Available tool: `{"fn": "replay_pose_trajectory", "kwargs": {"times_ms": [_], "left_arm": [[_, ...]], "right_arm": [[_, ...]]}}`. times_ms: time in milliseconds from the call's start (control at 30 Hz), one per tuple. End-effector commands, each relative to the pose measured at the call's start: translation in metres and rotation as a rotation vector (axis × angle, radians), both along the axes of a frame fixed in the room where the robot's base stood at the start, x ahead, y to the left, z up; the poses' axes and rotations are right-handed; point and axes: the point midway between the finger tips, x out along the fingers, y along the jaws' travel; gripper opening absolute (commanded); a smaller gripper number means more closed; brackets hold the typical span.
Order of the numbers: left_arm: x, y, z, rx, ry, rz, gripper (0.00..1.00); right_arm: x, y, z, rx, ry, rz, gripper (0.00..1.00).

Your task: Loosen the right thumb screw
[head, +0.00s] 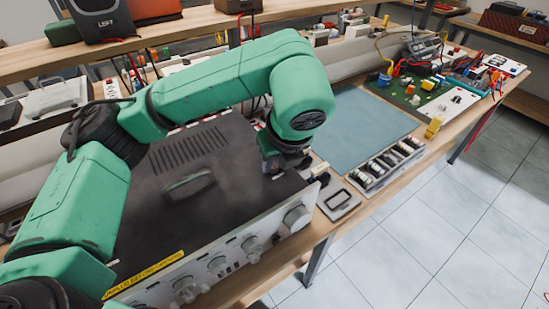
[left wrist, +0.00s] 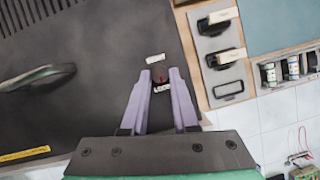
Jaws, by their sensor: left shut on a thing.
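The hi-fi unit (head: 190,160) is a large dark box with a silver front panel of knobs, yellow strip and a top handle. Its dark lid (left wrist: 110,60) also fills the left of the left wrist view. My left gripper (head: 277,170) is over the lid's right side, pointing down. In the left wrist view, its pale purple fingers (left wrist: 160,78) are closed about a small dark and reddish part, which I take to be the right thumb screw (left wrist: 158,76). The fingers hide most of it. Small white labels lie beside it. My right gripper is not in view.
A grey tray (head: 344,204) with dark handled pieces lies just right of the unit. A blue-green mat (head: 365,125), a rack of small jars (head: 388,162) and a green circuit board (head: 425,95) are farther right. The tiled floor (head: 440,230) is clear.

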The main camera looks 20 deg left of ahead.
Motion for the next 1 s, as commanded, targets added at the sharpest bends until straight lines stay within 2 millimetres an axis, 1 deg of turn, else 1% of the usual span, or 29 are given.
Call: {"fn": "replay_pose_trajectory", "kwargs": {"times_ms": [433,467,500,533,867,967,1000], "left_arm": [[0.000,0.000,0.000,0.000,0.001,0.010,0.00],[0.000,0.000,0.000,0.000,0.001,0.010,0.39],[0.000,0.000,0.000,-0.001,0.000,0.009,0.55],[0.000,0.000,0.000,0.000,0.001,0.010,0.58],[0.000,-0.001,0.002,0.000,0.000,0.009,0.58],[-0.002,-0.003,0.011,0.000,-0.003,0.008,0.58],[-0.004,-0.005,0.017,0.000,-0.004,0.006,0.58]], "right_arm": [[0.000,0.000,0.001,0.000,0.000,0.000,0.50],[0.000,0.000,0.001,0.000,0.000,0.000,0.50],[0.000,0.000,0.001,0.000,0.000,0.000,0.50],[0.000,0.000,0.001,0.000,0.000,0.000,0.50],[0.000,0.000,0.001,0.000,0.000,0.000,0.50],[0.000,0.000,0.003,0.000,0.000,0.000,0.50],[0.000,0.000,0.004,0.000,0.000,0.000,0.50]]}}
